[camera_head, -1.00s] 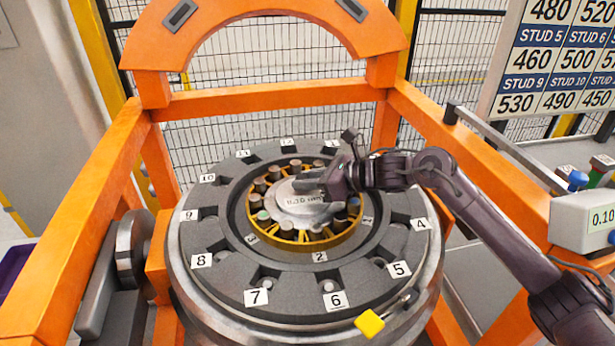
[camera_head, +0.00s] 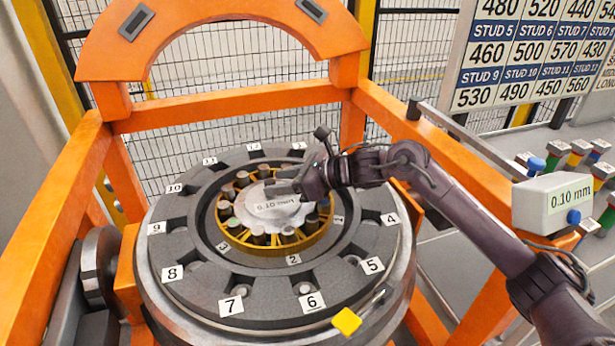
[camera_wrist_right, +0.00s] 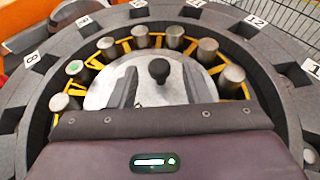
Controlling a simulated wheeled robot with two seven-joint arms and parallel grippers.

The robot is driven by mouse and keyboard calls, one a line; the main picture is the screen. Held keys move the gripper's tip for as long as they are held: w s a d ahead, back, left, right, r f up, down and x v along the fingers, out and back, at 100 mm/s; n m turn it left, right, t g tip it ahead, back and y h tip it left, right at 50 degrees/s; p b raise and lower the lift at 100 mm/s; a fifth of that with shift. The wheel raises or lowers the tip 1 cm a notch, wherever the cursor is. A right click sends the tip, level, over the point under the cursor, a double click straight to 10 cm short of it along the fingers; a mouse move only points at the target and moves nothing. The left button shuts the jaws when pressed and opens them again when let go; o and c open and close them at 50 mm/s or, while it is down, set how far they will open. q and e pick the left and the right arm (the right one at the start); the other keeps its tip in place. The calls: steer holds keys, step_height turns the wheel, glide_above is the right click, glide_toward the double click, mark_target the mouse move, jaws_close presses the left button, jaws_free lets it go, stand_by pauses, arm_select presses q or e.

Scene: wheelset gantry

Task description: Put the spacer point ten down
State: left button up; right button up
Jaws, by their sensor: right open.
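The 0.10 mm spacer is a pale grey disc (camera_head: 268,210), marked 0.10 mm, lying in the middle of the yellow ring on the round hub. In the right wrist view, the disc (camera_wrist_right: 100,97) has a black knob (camera_wrist_right: 159,70) standing on it. My right gripper (camera_head: 283,186) is low over the disc; it also shows in the wrist view (camera_wrist_right: 158,88). Its two dark fingers are apart, one on each side of the knob's line, with the knob near the fingertips. Nothing is clamped between them. My left gripper is out of view.
The yellow ring (camera_head: 235,238) holds several grey studs; one has a green top. A dark numbered ring (camera_head: 190,235) surrounds it. An orange frame (camera_head: 230,105) encloses the back and sides.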

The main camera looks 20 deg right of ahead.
steer(key=b+v, duration=0.2)
steer(key=v, duration=0.8)
steer(key=shift+f, duration=0.25)
steer(key=shift+s+d+r, duration=0.2)
steer(key=shift+s+r, duration=0.05)
